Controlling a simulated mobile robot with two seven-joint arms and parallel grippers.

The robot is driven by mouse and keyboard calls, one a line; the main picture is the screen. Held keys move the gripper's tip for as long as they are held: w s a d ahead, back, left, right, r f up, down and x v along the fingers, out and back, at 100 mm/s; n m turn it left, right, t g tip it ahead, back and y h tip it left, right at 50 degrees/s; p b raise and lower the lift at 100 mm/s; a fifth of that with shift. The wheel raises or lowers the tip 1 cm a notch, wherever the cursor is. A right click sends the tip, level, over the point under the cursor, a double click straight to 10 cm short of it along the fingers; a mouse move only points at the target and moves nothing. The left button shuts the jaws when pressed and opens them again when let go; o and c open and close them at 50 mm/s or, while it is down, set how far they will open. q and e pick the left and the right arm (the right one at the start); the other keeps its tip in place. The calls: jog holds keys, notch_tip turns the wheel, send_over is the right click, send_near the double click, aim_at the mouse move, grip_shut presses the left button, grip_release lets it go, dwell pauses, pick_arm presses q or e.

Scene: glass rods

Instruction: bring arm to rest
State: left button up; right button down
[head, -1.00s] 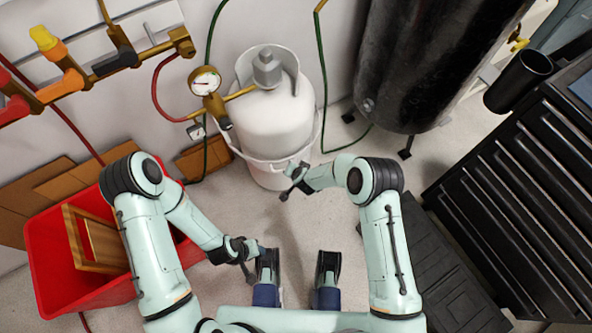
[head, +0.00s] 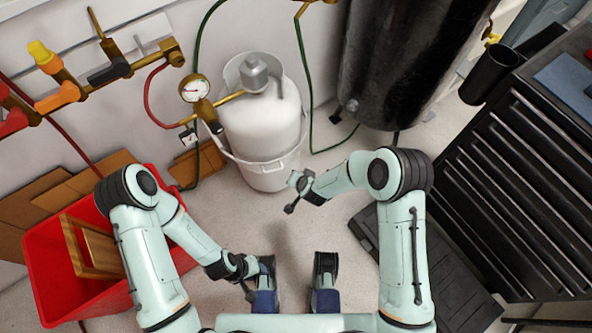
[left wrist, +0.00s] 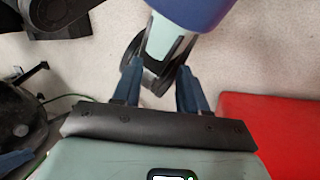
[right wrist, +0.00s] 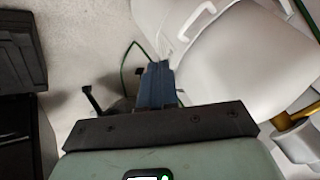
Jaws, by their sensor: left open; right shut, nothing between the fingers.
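My left gripper (left wrist: 160,86) is open in the left wrist view, with its two blue fingers apart and nothing between them. In the head view the left arm is bent, and its gripper (head: 250,291) hangs low beside my base. My right gripper (right wrist: 157,83) is shut and empty in the right wrist view, its blue fingers together. In the head view the right arm is bent inward, and its gripper (head: 289,209) points down-left over open floor, below the white gas cylinder. No glass rods are seen.
A white gas cylinder (head: 262,125) with a gauge (head: 195,88) stands ahead. A red bin (head: 52,283) holding a wooden frame (head: 100,247) is by the left arm. A black tank (head: 400,60) and a black drawer cabinet (head: 520,190) stand right. Bare floor lies between the arms.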

jog(key=shift+r, duration=0.15)
jog(key=s+d+r+g+p, duration=0.1)
jog(key=s+d+g+p, duration=0.1)
jog(key=s+d+p, duration=0.45)
jog(key=s+d+g+p, duration=0.2)
jog(key=s+d, duration=0.1)
jog(key=s, duration=0.6)
pick_arm(q)
notch_tip(320, 180, up, 14)
jog(key=g+p, duration=0.1)
jog(key=p, duration=0.4)
jog(key=shift+s+d+f+p, duration=0.15)
jog(key=shift+d+f+p, duration=0.05)
jog(key=shift+p, duration=0.15)
pick_arm(e)
jog(key=s+d+r+g, duration=0.1)
jog(key=s+r, duration=0.2)
jog(key=s, duration=0.3)
jog(key=s+d+r+g+y, duration=0.1)
jog(key=s+r+g, duration=0.1)
jog(key=s, duration=0.5)
jog(key=shift+s+r+n, duration=0.3)
jog(key=shift+r+n, duration=0.1)
jog(key=shift+r, duration=0.1)
